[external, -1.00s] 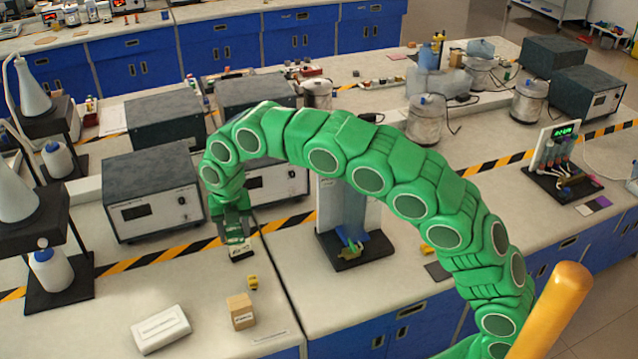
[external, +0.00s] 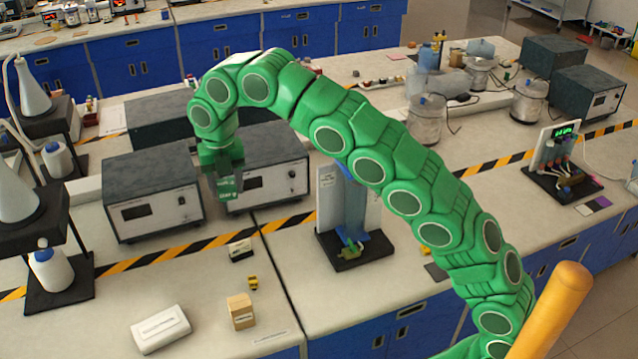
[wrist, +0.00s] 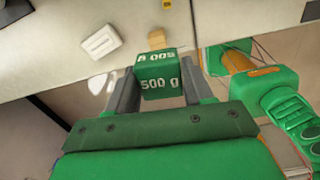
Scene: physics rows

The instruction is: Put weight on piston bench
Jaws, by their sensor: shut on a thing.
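My gripper (external: 227,194) is shut on a green block marked 500 g, the weight (wrist: 158,78). The wrist view shows the weight between my two grey fingers. In the external view the weight (external: 226,187) hangs above the bench, in front of the grey instrument boxes. What I take for the piston bench (external: 362,257) has a black base with an upright pale panel, a blue part and a small green-yellow part low at its front. It stands right of my gripper and apart from it; my arm arches above it. I cannot make it out in the wrist view.
A small dark block with a pale label (external: 240,250), a yellow piece (external: 253,283), a cardboard box (external: 241,312) and a white case (external: 160,329) sit on the front left worktop. Grey instrument boxes (external: 152,196) stand behind. Bare worktop lies left of the piston bench.

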